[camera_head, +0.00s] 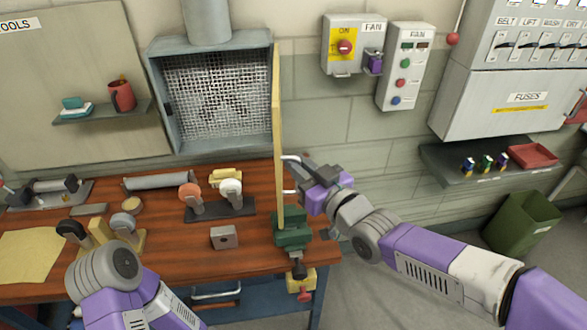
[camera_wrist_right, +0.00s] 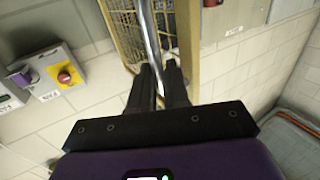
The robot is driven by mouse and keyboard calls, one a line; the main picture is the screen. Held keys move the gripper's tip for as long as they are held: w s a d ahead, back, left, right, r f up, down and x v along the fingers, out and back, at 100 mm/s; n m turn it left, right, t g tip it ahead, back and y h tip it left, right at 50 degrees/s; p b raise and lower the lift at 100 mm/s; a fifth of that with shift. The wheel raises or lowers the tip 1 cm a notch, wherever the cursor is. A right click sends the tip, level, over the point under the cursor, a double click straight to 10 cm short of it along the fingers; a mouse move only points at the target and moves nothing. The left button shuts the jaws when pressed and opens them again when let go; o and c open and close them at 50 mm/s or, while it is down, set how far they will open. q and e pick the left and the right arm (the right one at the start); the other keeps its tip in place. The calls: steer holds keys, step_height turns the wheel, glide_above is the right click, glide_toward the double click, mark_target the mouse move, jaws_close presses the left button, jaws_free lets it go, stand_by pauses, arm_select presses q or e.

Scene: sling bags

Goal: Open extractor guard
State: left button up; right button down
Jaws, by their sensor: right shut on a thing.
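The extractor housing (camera_head: 160,100) is a grey-green box on the wall, its wire mesh and fan showing at the front. Its yellow guard (camera_head: 277,120) stands out from the housing's right side, seen nearly edge-on; in the right wrist view its yellow mesh frame (camera_wrist_right: 126,36) shows. A curved metal handle (camera_head: 290,158) is on the guard's right face; it also shows in the right wrist view (camera_wrist_right: 149,38). My right gripper (camera_head: 306,174) is shut on this handle, with the bar between its fingers (camera_wrist_right: 160,80).
The wooden bench (camera_head: 160,248) below holds a green vise (camera_head: 292,228), a caster stand (camera_head: 220,207) and several loose items. The fan switch box (camera_head: 344,60) and button panel (camera_head: 402,65) are on the wall to the right. A green bin (camera_head: 522,222) stands at far right.

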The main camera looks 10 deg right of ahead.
steer(key=shift+w+d+r, duration=0.1)
steer(key=shift+d+r, duration=0.05)
steer(key=shift+r, duration=0.1)
steer(key=c, duration=1.5)
jaws_free()
steer(key=shift+o, duration=0.8)
steer(key=shift+w+f, duration=0.15)
steer(key=shift+w, duration=0.1)
steer(key=shift+s, duration=0.15)
steer(key=v, duration=0.7)
steer(key=shift+s, duration=0.2)
steer(key=shift+f, duration=0.1)
